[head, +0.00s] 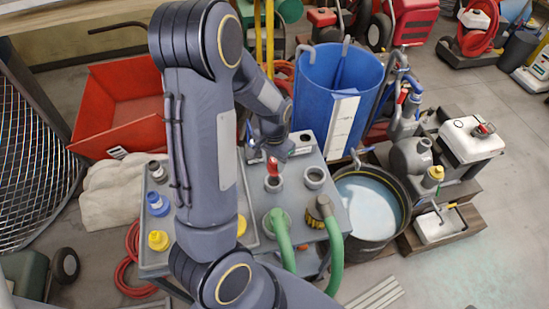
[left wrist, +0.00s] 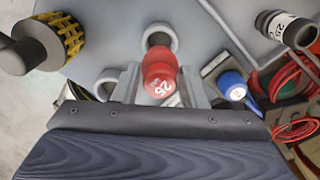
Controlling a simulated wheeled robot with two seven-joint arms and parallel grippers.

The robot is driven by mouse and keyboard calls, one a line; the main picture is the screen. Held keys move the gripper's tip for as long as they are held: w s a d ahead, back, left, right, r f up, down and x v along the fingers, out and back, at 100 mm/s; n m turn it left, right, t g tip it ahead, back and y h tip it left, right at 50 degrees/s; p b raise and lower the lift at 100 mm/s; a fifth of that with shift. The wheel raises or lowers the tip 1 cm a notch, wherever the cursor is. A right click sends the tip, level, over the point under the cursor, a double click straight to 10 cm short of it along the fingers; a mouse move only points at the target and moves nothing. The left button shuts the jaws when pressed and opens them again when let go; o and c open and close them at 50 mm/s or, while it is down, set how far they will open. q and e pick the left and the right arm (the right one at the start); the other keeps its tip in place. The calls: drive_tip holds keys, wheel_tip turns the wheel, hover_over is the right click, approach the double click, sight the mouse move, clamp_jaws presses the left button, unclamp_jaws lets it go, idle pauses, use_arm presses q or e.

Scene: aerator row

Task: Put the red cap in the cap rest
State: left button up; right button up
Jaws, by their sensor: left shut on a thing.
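The red cap (head: 272,166) is held by my left gripper (head: 277,157) over the grey cart top. In the left wrist view the red cap (left wrist: 160,74), with white digits on it, sits between the two fingers of the left gripper (left wrist: 160,88). A grey open ring (head: 273,183) lies just below the cap in the head view; this ring (left wrist: 159,37) shows just beyond the cap in the wrist view. Another grey ring (head: 315,177) stands to its right. I cannot tell which ring is the cap rest, nor whether the cap touches one. My right gripper is out of view.
Green hoses (head: 283,240) rise at the cart's front, near a yellow-ribbed black part (head: 318,211). A blue cap (head: 155,203) and a yellow cap (head: 158,240) are on the cart's left. A blue bin (head: 318,85) stands behind; a water-filled tub (head: 405,206) stands right.

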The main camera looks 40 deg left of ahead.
sight(274, 174)
use_arm(q)
drive_tip(key=shift+f+b, duration=0.75)
drive_tip(key=shift+f, duration=0.55)
drive_tip(key=shift+f+b, duration=2)
drive_tip(key=shift+f, duration=0.2)
drive_tip(key=o, duration=1)
drive_tip(key=shift+o, duration=0.2)
drive_tip(key=shift+r, duration=0.1)
drive_tip(key=shift+s+r, duration=0.1)
drive_tip(key=shift+r, duration=3.8)
drive_tip(key=s+d+r+n+t+h, duration=0.2)
drive_tip(key=s+d+r+t, duration=0.3)
drive_tip(key=s+d+r, duration=0.6)
drive_tip(key=s+d+h, duration=0.1)
drive_tip(key=s, duration=0.3)
drive_tip(key=shift+s+d+r+t+h, duration=0.2)
drive_tip(key=shift+r+t+h, duration=0.1)
drive_tip(key=shift+r+h, duration=0.1)
